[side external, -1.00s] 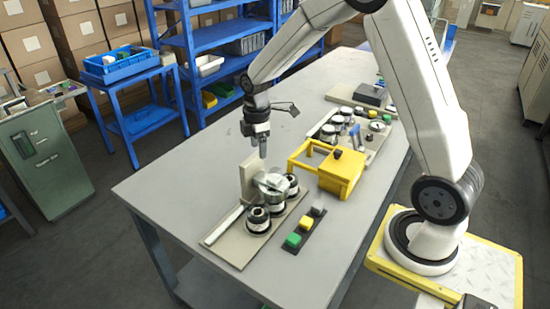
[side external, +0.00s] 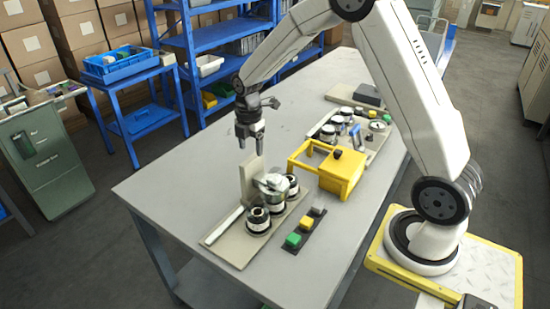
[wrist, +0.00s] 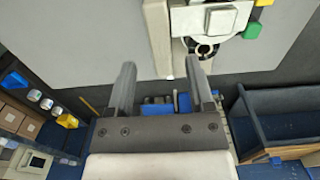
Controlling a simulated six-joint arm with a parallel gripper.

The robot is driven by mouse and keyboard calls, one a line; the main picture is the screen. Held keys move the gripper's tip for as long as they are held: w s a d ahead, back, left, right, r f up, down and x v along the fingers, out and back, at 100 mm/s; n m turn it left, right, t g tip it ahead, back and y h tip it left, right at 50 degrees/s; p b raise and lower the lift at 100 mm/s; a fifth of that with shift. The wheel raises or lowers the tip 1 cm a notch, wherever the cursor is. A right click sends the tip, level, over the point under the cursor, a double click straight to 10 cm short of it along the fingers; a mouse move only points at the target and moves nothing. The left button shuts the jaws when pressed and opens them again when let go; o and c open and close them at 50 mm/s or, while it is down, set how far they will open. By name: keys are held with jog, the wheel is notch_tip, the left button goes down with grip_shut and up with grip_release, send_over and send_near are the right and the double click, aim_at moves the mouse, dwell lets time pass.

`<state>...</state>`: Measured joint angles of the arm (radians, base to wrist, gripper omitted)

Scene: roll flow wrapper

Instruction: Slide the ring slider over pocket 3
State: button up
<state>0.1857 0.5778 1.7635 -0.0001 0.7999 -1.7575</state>
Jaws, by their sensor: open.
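My gripper (side external: 252,142) is open and empty, in the air above the table, just behind and above the near fixture's upright plate (side external: 250,178). Its two fingers (wrist: 163,80) are spread in the wrist view, with nothing between them. The near fixture's base plate (side external: 236,250) carries dark round rolls or pockets (side external: 258,219) with pale tops. A pale grey piece (side external: 271,183) sits over part of them, and it also shows in the wrist view (wrist: 222,19). I cannot tell for certain which part is the ring slider, and no pocket numbers are readable.
A yellow frame and block (side external: 343,174) stand right of the fixture. A button strip with a green button (side external: 292,240) lies in front of it. A second fixture with several rolls (side external: 327,134) is farther back. The grey table (side external: 165,185) is clear on the left.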

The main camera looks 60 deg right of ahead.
aim_at(252, 158)
jog(key=shift+f, duration=3.3)
grip_shut()
